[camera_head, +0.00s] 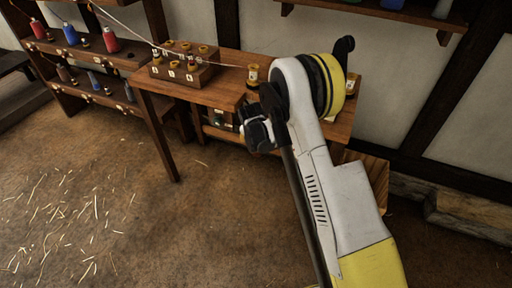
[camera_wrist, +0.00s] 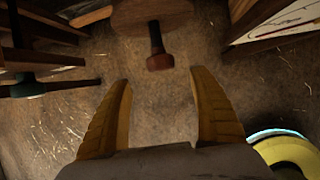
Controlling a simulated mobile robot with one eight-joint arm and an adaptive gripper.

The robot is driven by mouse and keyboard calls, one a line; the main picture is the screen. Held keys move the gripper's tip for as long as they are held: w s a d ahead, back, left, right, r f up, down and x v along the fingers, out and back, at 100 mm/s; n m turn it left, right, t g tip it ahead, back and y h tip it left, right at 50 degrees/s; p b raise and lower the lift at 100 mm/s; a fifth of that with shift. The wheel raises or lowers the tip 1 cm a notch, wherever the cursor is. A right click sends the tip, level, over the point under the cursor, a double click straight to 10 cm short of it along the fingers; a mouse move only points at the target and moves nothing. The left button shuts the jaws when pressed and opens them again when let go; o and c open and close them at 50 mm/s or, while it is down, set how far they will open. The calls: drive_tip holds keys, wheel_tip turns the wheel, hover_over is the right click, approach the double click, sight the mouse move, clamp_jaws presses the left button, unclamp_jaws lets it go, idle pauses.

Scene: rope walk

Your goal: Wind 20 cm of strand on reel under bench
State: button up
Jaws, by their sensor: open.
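The wooden bench (camera_head: 225,95) stands in the middle of the head view. Below its top, a dark greenish part (camera_head: 217,118) shows in the frame, partly hidden; I cannot tell whether it is the reel. My gripper (camera_head: 257,130) is at the bench's front edge. In the wrist view my gripper (camera_wrist: 162,85) has its yellow fingers apart and empty. A reddish-brown knob (camera_wrist: 160,61) on a dark stem lies ahead, below a wooden piece (camera_wrist: 145,10), apart from the fingers.
A block with several small spools (camera_head: 183,65) sits on the bench. Shelves with red and blue spools (camera_head: 70,35) stand at left. A dark bar with a green end (camera_wrist: 27,86) is at left in the wrist view. The straw-strewn floor (camera_head: 90,220) is open.

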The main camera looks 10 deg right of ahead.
drive_tip(key=b+x, duration=0.4)
drive_tip(key=x, duration=0.6)
drive_tip(key=shift+d+f, duration=0.1)
drive_tip(key=shift+f, duration=0.2)
drive_tip(key=c, duration=1.2)
